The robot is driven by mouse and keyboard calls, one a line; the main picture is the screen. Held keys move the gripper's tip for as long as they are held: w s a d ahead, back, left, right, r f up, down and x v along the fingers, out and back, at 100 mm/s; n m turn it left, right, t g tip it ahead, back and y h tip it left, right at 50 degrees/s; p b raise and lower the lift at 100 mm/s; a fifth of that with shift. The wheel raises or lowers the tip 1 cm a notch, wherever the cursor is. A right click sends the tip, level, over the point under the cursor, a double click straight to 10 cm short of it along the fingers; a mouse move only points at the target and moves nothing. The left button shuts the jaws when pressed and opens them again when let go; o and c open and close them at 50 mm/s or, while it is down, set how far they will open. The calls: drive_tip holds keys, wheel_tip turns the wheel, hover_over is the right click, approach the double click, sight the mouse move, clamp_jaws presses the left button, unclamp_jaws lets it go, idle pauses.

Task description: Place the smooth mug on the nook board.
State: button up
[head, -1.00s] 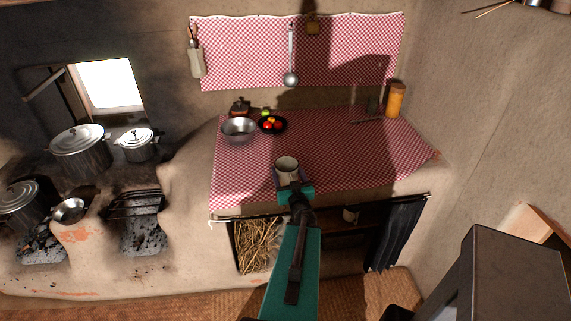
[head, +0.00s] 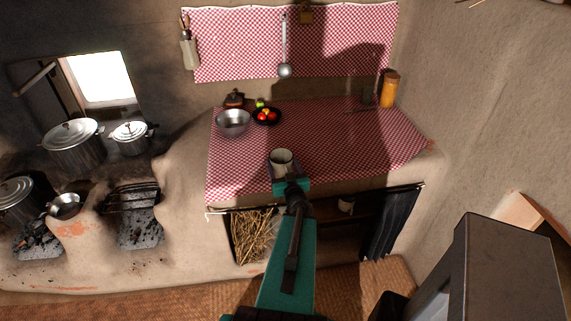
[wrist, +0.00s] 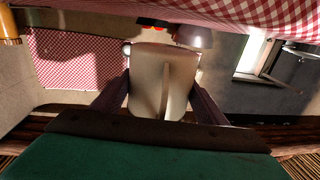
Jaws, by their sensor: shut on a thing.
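The pale mug (head: 281,165) is in my gripper (head: 284,178), near the front edge of the checked counter in the head view. The mug (wrist: 160,75) also fills the middle of the wrist view, with a finger of my gripper (wrist: 162,100) on each side. My gripper is shut on it. Whether the mug touches the cloth cannot be told. Below the counter is a dark open nook, with its board (head: 370,208) partly in shadow. My arm hides part of the nook.
A metal bowl (head: 233,122), a dark plate of fruit (head: 267,117) and an orange jar (head: 389,89) stand at the counter's back. Straw (head: 252,235) fills the nook's left part. A dark curtain (head: 392,225) hangs at its right. The counter's middle right is clear.

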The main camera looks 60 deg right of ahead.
drive_tip(key=w+a+r+n+t+y+b, duration=0.1)
drive_tip(key=w+a+r+n+t+y, duration=0.35)
drive_tip(key=w+a, duration=0.8)
drive_tip(key=w+a+r+n+t+y+b, duration=0.2)
drive_tip(key=w+a+n+y, duration=0.3)
drive_tip(key=w+a+y, duration=0.6)
drive_tip(key=w+a+n+g+y, duration=0.2)
drive_tip(key=a+n+y, duration=0.1)
drive_tip(key=a, duration=1)
drive_tip(key=w+a+n+g+y+b, duration=0.1)
drive_tip(key=w+a+n+g+y, duration=0.2)
drive_tip(key=a, duration=0.9)
drive_tip(key=w+a+n+g+y+b, duration=0.1)
drive_tip(key=w+a+n+g+y, duration=0.2)
drive_tip(key=a, duration=1)
drive_tip(key=n+y, duration=0.2)
drive_tip(key=y, duration=0.2)
drive_tip(key=shift+a+r, duration=0.3)
drive_tip(key=shift+r, duration=0.05)
drive_tip(key=shift+w+d, duration=0.1)
